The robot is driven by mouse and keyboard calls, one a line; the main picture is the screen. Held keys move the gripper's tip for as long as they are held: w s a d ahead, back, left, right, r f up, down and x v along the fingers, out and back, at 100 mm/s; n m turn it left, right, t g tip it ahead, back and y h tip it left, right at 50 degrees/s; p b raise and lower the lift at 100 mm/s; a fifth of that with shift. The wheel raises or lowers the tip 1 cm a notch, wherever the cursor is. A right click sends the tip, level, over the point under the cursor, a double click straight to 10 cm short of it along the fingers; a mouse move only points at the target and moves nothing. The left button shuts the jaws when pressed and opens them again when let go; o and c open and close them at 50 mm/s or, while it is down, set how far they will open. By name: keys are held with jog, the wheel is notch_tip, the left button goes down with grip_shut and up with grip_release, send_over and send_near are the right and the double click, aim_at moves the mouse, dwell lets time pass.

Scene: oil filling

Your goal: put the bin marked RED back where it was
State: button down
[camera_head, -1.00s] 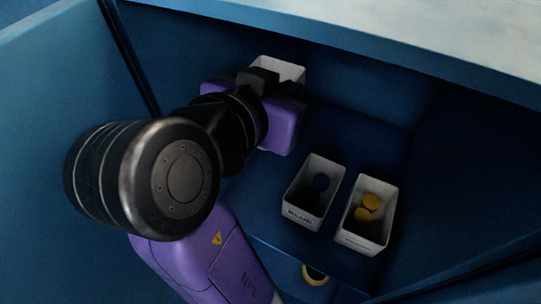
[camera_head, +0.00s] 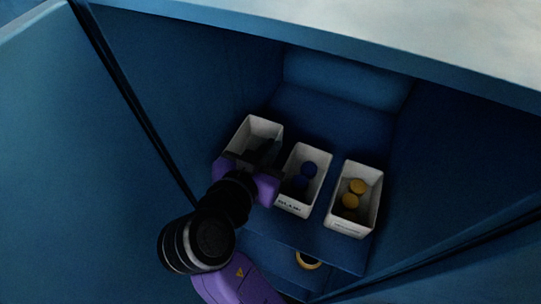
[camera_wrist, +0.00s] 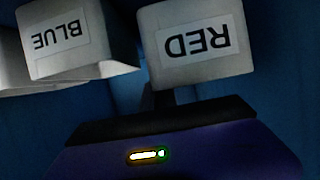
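The bin marked RED (camera_head: 257,128) is the white left-hand bin in the head view; no contents show in the part I see. Its label is upside down in the wrist view (camera_wrist: 197,63). My gripper (camera_head: 263,154) is at its near side, dark fingers at the bin's front wall, and appears shut on it. The fingertips are partly hidden by the bin in the wrist view (camera_wrist: 168,97). The bin is upright beside the BLUE bin (camera_head: 290,198); I cannot tell whether its base touches the shelf.
The BLUE bin holds dark blue round pieces and also shows at left in the wrist view (camera_wrist: 68,68). A third white bin (camera_head: 347,225) with yellow pieces (camera_head: 358,187) stands to its right. A yellow ring (camera_head: 308,260) lies lower down. Blue walls enclose the space.

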jog(key=shift+f, duration=1.65)
jog(key=shift+f, duration=0.1)
jog(key=c, duration=2)
grip_release()
jog(key=shift+o, duration=0.2)
jog(key=shift+r, duration=0.2)
jog(key=b+v, duration=0.1)
jog(key=v, duration=1.1)
jog(key=shift+b, duration=0.35)
jog(key=shift+f, duration=0.15)
